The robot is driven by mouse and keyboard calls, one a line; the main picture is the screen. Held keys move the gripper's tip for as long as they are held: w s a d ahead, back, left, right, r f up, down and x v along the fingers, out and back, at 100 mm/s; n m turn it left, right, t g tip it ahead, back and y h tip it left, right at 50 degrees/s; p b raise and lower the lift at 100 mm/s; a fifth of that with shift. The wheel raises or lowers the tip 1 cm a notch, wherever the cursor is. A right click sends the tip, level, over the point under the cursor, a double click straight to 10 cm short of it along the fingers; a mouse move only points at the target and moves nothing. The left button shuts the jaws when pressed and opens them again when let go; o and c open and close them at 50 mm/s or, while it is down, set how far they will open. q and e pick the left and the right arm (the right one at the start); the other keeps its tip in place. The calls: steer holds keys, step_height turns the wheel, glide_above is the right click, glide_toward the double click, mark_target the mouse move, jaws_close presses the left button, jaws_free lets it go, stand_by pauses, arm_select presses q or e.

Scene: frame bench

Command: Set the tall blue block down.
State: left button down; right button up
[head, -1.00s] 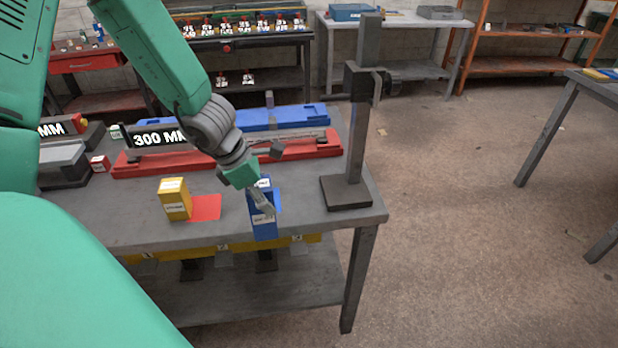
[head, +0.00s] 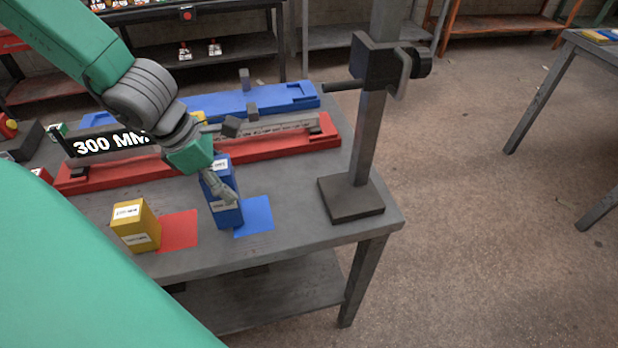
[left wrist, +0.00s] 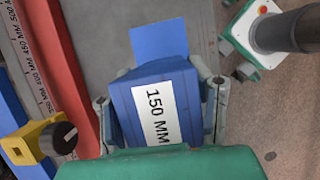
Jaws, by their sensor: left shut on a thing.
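The tall blue block (head: 227,213) stands about upright near the front of the grey bench, in the grip of my left gripper (head: 220,188). In the left wrist view the block (left wrist: 130,99) fills the middle, with a white "150 MM" label facing the camera. The left gripper's fingers (left wrist: 160,100) are shut on its two sides. A flat blue square (head: 257,217) lies on the bench just right of the block; it also shows beyond the block in the wrist view (left wrist: 158,42). I cannot tell whether the block's bottom touches the bench. My right gripper is not in view.
A yellow block (head: 135,227) stands left of a flat red square (head: 179,230). A dark stand (head: 352,199) with a tall post is at the right. Red (head: 100,176) and blue (head: 205,106) long fixtures lie behind. The bench's front edge is close.

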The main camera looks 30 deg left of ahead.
arm_select(q)
steer(key=w+d+f+b, duration=0.1)
steer(key=w+d+b, duration=0.1)
steer(key=w+d, duration=0.9)
steer(key=shift+w+f, duration=0.3)
steer(key=shift+w, duration=0.5)
steer(key=c, duration=0.7)
jaws_free()
steer(key=shift+c, duration=0.2)
steer(key=shift+d, duration=0.2)
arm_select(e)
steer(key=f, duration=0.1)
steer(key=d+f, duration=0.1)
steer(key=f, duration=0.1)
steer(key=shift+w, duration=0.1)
arm_select(q)
steer(key=shift+d, duration=0.1)
